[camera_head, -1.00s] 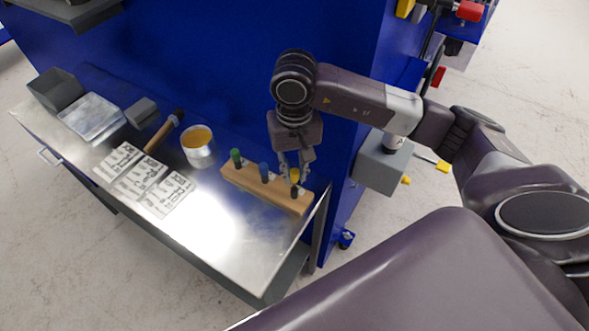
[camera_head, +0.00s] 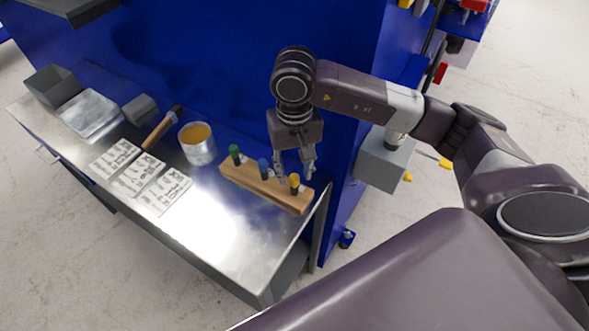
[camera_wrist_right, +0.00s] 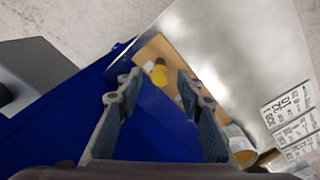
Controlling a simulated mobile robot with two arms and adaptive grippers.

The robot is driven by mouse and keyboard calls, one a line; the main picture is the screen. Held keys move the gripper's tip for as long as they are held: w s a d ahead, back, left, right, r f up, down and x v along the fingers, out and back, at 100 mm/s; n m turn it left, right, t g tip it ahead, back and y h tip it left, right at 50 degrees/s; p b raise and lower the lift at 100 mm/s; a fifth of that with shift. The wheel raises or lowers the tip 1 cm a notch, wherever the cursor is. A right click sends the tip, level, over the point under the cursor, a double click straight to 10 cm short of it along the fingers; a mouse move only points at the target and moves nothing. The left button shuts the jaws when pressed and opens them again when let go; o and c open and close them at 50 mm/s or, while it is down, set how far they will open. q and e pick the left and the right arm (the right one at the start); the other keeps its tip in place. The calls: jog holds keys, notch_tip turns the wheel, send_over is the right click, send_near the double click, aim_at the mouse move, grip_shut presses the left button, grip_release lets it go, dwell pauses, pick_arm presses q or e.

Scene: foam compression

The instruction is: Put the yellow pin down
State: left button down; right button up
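The yellow pin (camera_head: 294,181) stands upright in the right-hand end of a wooden block (camera_head: 247,184). A blue pin (camera_head: 263,168) and a green pin (camera_head: 235,153) stand in the same block. My right gripper (camera_head: 296,171) is open and empty, just above and behind the yellow pin. In the right wrist view, the yellow pin (camera_wrist_right: 159,75) shows beyond the spread fingertips of my right gripper (camera_wrist_right: 156,85), with the wooden block (camera_wrist_right: 152,50) under it. My left gripper is in neither view.
A metal table (camera_head: 215,235) holds the block. To its left are a tin with orange contents (camera_head: 197,143), a hammer (camera_head: 163,130), printed sheets (camera_head: 160,195), a clear tray (camera_head: 91,115) and grey boxes (camera_head: 54,86). A blue panel (camera_head: 215,70) rises behind.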

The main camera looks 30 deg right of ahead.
aim_at(294, 176)
jog(key=shift+r, duration=0.1)
jog(key=shift+r+p, duration=0.45)
jog(key=shift+p, duration=0.3)
jog(key=shift+r+p, duration=0.4)
jog(key=shift+p, duration=0.2)
jog(key=shift+w+r+b, duration=0.1)
jog(key=shift+r+b, duration=0.45)
jog(key=shift+b, duration=0.35)
notch_tip(294, 176, up, 10)
jog(key=b, duration=0.1)
jog(key=shift+b, duration=0.3)
jog(key=shift+r, duration=0.15)
